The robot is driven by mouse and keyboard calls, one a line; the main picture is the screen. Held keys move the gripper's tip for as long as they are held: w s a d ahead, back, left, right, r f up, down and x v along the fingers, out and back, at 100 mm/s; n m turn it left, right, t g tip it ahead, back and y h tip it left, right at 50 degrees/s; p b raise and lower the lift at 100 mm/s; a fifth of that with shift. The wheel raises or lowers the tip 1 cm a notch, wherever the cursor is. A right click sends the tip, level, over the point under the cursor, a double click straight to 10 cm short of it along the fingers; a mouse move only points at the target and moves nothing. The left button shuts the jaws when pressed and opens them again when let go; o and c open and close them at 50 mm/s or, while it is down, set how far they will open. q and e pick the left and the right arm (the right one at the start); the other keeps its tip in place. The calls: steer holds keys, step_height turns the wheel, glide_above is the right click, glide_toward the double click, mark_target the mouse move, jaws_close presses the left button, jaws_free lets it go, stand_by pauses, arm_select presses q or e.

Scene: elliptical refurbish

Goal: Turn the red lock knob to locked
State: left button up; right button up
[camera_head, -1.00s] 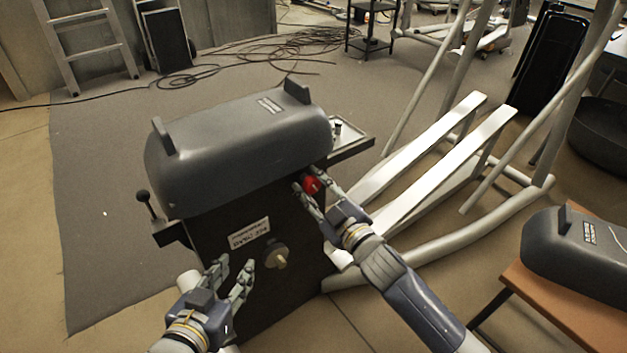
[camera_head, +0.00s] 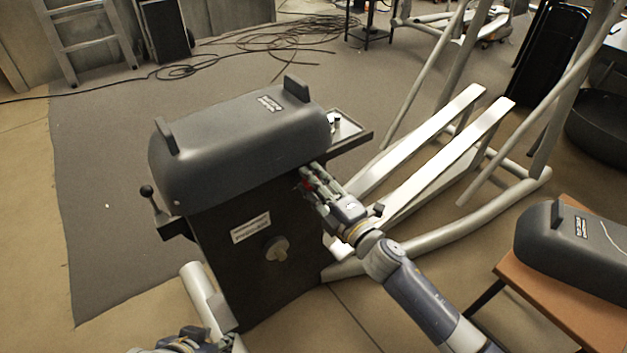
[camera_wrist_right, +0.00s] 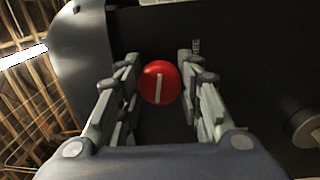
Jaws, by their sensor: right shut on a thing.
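The red lock knob (camera_wrist_right: 149,82) sits on the dark front face of the machine housing, with a white line across it that stands nearly upright in the right wrist view. My right gripper (camera_wrist_right: 158,70) has its fingers on both sides of the knob and is shut on it. In the head view only a sliver of the red knob (camera_head: 307,186) shows beside my right gripper (camera_head: 313,178). My left gripper (camera_head: 195,343) is at the bottom edge, cut off, so its fingers cannot be read.
The grey rounded machine cover (camera_head: 235,140) tops the dark housing. A pale round knob (camera_head: 277,248) sits lower on its front, below a white label (camera_head: 250,228). A black-balled lever (camera_head: 147,192) juts out at left. White rails (camera_head: 440,165) and an orange bench (camera_head: 560,290) stand at right.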

arm_select(q)
steer(key=shift+s+a+f, duration=0.1)
steer(key=shift+s, duration=0.25)
arm_select(e)
steer(key=shift+n, duration=1.2)
steer(key=o, duration=1.1)
steer(key=shift+c, duration=0.2)
steer(key=shift+s, duration=0.1)
steer(key=v, duration=0.7)
steer(key=shift+s+d, duration=0.3)
steer(key=shift+f, duration=0.1)
